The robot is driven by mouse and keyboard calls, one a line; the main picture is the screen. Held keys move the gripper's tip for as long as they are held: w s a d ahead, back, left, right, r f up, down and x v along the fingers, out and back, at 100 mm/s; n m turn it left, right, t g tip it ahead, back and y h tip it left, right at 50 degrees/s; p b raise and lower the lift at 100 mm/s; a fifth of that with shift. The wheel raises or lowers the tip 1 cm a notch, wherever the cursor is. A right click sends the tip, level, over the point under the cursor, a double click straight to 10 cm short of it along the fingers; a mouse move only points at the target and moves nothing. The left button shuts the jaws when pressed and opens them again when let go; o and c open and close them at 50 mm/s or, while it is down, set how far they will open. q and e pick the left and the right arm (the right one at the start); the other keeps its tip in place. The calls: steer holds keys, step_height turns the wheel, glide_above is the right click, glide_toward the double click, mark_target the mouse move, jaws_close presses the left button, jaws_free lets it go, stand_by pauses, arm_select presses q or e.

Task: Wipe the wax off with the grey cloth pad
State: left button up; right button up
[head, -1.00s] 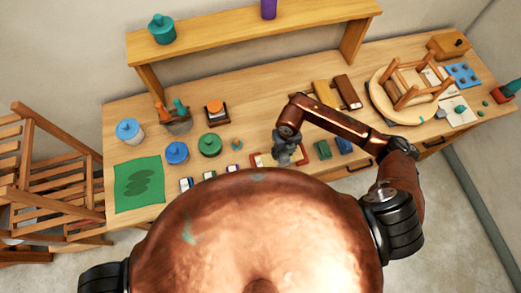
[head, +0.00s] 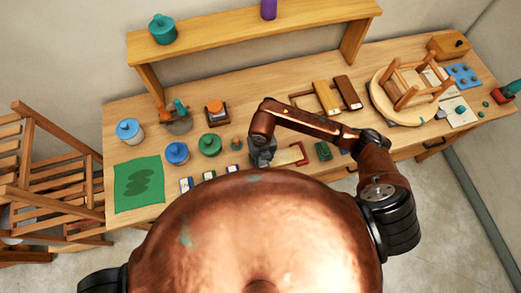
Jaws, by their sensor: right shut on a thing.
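My right gripper (head: 262,152) is low over the left end of a red-edged panel (head: 290,157) with a pale middle, near the bench's front edge. It is shut on a small grey thing that I take for the grey cloth pad, mostly hidden by the fingers. I cannot tell whether the pad touches the panel. No wax can be made out; the panel's left end is covered by the gripper. My left gripper is not in view.
Right of the panel lies a green block (head: 323,151). Left of the gripper stand a green jar (head: 210,145), a blue jar (head: 177,153) and small labelled blocks. An upturned stool (head: 412,82) is at the right, a green mat (head: 138,185) at the left.

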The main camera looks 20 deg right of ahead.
step_height(320, 180, up, 3)
steer(key=shift+f+p, duration=0.2)
steer(key=shift+p, duration=0.5)
steer(key=shift+r+p, duration=1.6)
steer(key=shift+r, duration=1.1)
